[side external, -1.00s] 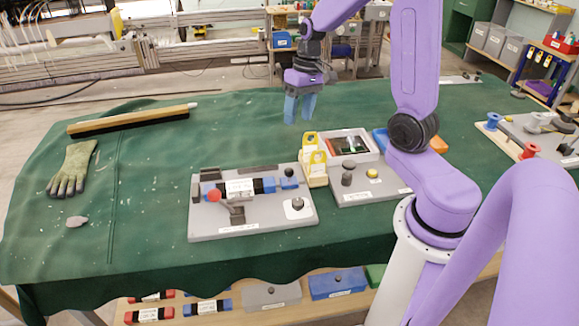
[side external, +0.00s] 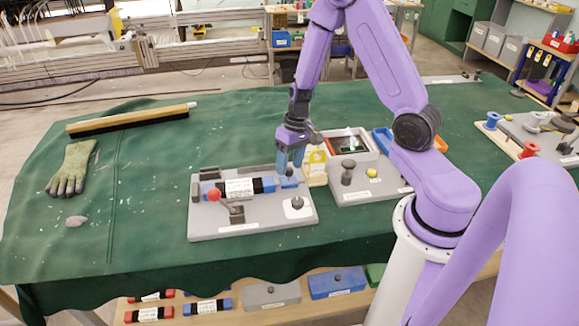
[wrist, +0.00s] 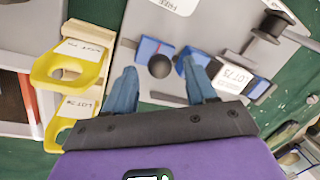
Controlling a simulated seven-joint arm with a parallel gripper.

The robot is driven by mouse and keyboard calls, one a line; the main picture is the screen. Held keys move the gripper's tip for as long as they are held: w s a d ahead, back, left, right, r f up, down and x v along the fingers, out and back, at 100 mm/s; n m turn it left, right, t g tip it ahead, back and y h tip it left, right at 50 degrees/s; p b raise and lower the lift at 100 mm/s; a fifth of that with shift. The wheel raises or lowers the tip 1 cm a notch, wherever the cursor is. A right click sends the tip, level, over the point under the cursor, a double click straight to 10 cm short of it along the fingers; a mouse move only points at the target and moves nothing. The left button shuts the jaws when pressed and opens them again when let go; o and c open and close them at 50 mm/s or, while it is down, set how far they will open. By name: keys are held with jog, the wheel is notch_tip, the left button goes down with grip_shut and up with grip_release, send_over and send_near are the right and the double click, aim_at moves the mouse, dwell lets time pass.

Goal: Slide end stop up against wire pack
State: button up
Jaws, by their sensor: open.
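The end stop, a blue block with a dark round knob (wrist: 156,56), sits on the right part of the grey fixture board (side external: 215,229). The wire pack (side external: 238,188) lies left of it in the side view, with a white label and blue and black ends. In the wrist view the pack's label (wrist: 234,79) reads LOT 73, and a narrow gap appears between pack and stop. My gripper (side external: 289,165) is open and points down just over the stop. In the wrist view its blue fingertips (wrist: 158,70) straddle the knob without visibly gripping it.
Yellow-handled tags (side external: 315,160) stand close to the right of my gripper. Beyond them is a grey board with a dark knob and yellow button (side external: 372,172). A red-knobbed lever (side external: 214,194) is at the board's left.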

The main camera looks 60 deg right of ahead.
aim_at(279, 185)
jog(key=shift+a+f, duration=0.15)
jog(key=shift+f, duration=0.65)
grip_shut()
jog(key=shift+w+a, duration=1.05)
jog(key=shift+w, duration=0.05)
grip_release()
jog(key=shift+r, duration=0.1)
jog(key=d+r, duration=0.3)
jog(key=r, duration=1.4)
jog(key=shift+s+d, duration=0.15)
jog(key=shift+s, duration=0.2)
